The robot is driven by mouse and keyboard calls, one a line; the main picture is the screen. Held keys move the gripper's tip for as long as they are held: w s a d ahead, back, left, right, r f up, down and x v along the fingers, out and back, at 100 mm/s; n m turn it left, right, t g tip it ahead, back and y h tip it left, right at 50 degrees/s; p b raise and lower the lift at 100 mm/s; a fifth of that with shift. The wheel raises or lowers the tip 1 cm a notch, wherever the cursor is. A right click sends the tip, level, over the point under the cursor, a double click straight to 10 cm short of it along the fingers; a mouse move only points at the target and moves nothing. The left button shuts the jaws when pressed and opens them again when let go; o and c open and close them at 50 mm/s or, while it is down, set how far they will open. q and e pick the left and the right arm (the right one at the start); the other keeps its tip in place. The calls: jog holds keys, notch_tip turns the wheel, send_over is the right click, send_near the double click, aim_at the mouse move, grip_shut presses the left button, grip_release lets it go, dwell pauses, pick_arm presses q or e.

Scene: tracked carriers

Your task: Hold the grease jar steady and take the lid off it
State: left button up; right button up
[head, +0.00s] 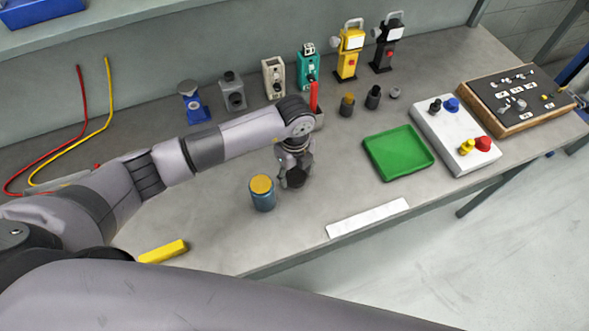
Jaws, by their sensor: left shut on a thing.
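The grease jar (263,200) stands upright on the bench, a blue cylinder with an orange-yellow round top. I cannot tell whether that top is grease or a cover. My left gripper (296,182) is just to the right of the jar, apart from it, pointing down. It is shut on a dark round piece (297,178) that looks like the lid; the fingers partly hide it. My right gripper is not in view, and nothing holds the jar.
A green tray (398,153) lies to the right, with a white control box (452,143) and a wood-framed panel (515,100) beyond. A white strip (367,218) lies near the front edge. Yellow and black devices (349,52) stand behind. A yellow bar (163,251) lies front left.

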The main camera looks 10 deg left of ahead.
aim_at(295, 175)
pick_arm(q)
jog(key=shift+f, duration=0.2)
jog(key=o, duration=1.3)
jog(key=shift+r, duration=0.1)
jog(key=shift+r, duration=0.15)
jog(key=shift+w+r, duration=0.1)
jog(key=shift+r, duration=0.15)
notch_tip(295, 175, up, 12)
jog(key=b, duration=0.3)
jog(key=shift+f, duration=0.25)
